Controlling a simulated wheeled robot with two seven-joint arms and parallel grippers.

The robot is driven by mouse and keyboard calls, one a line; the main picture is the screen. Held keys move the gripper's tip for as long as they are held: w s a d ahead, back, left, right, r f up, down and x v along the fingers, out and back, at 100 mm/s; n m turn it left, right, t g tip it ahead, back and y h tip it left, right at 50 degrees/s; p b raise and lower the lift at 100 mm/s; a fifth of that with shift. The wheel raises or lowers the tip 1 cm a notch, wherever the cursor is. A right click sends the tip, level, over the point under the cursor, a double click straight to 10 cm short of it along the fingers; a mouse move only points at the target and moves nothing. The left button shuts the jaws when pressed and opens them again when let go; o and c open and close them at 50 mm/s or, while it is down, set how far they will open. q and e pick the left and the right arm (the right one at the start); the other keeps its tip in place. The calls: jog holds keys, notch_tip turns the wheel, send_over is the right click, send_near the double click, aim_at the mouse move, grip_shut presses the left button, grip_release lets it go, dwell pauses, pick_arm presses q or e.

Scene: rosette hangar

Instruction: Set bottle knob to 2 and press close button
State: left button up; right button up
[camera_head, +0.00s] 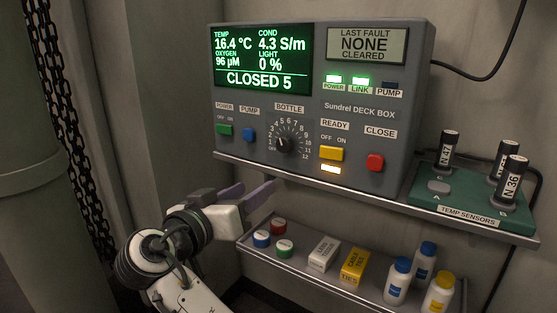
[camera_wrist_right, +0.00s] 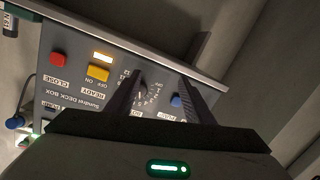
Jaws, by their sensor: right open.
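The bottle knob (camera_head: 284,143) is a dark round knob on the grey deck box, with a numbered dial around it. Its pointer is too small to read surely. The red close button (camera_head: 375,162) is at the box's lower right; it also shows in the wrist view (camera_wrist_right: 58,59). The green-on-black display (camera_head: 262,58) reads "CLOSED 5". My right gripper (camera_head: 256,188) is open and empty, below and left of the knob in the head view. In the wrist view, its left finger partly covers the knob's dial. My left gripper is not in view.
The yellow ready switch (camera_head: 331,153) has a lit lamp below it. Green power and blue pump (camera_head: 249,135) switches sit left of the knob. Sensors stand on a green block (camera_head: 470,203) at right. A lower shelf (camera_head: 310,264) holds jars, boxes and bottles.

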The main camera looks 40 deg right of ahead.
jog(key=m+h, duration=0.2)
send_near(282, 147)
jog(key=a, duration=0.2)
jog(key=g, duration=0.1)
jog(key=shift+m, duration=0.3)
jog(key=x, duration=1)
jog(key=shift+s+d+r, duration=0.1)
jog(key=shift+d+r, duration=0.15)
jog(key=c, duration=1)
jog(key=shift+c, duration=0.2)
